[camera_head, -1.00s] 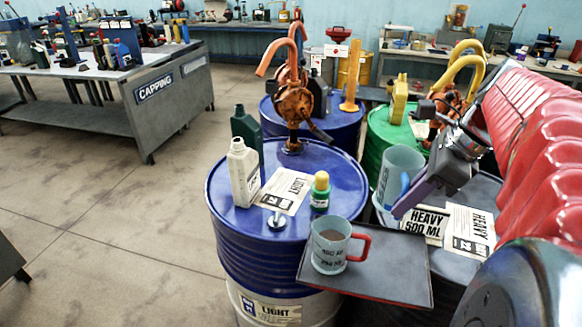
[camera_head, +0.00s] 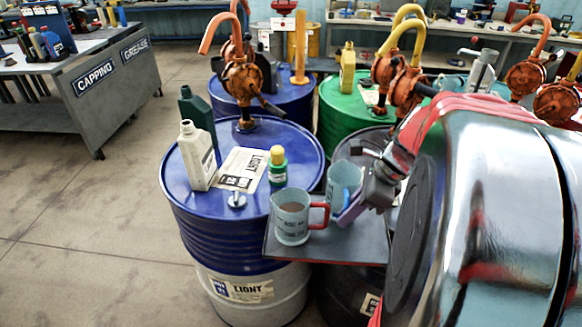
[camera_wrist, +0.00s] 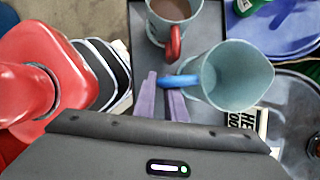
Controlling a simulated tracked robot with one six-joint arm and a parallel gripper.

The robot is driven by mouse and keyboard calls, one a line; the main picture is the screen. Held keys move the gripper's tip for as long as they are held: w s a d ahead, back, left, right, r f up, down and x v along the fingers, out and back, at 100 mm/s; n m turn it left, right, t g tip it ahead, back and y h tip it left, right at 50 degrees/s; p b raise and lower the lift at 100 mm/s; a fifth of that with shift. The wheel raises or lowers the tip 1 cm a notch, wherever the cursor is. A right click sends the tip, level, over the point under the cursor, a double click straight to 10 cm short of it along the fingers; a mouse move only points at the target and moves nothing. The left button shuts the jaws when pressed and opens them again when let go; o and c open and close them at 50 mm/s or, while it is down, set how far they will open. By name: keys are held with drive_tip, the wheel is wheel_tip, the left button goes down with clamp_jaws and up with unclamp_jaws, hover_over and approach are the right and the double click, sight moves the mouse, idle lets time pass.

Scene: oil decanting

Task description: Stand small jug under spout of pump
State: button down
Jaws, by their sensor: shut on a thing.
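A pale blue jug with a blue handle (camera_head: 343,178) is held by my gripper (camera_head: 352,212). In the wrist view the fingers (camera_wrist: 167,86) close on the handle of this jug (camera_wrist: 232,78), and its open mouth shows. Another pale jug with a red handle (camera_head: 290,218) stands upright on a dark tray (camera_head: 350,246) and holds brown liquid; it also shows in the wrist view (camera_wrist: 172,22). An orange pump (camera_head: 240,80) with a curved spout stands on the blue drum (camera_head: 190,235). Another orange pump (camera_head: 406,88) with a yellow spout is at the right. The held jug's bottom is hidden.
On the blue drum stand a white bottle (camera_head: 197,155), a dark green bottle (camera_head: 190,106), a small yellow-capped bottle (camera_head: 277,168) and a label sheet (camera_head: 243,165). A green drum (camera_head: 335,112) is behind. Open floor lies at the left (camera_head: 80,235).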

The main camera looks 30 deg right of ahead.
drive_tip(key=shift+f, duration=1.9)
drive_tip(key=c, duration=1.8)
unclamp_jaws()
drive_tip(key=v, duration=1.2)
drive_tip(key=shift+w+r, duration=0.1)
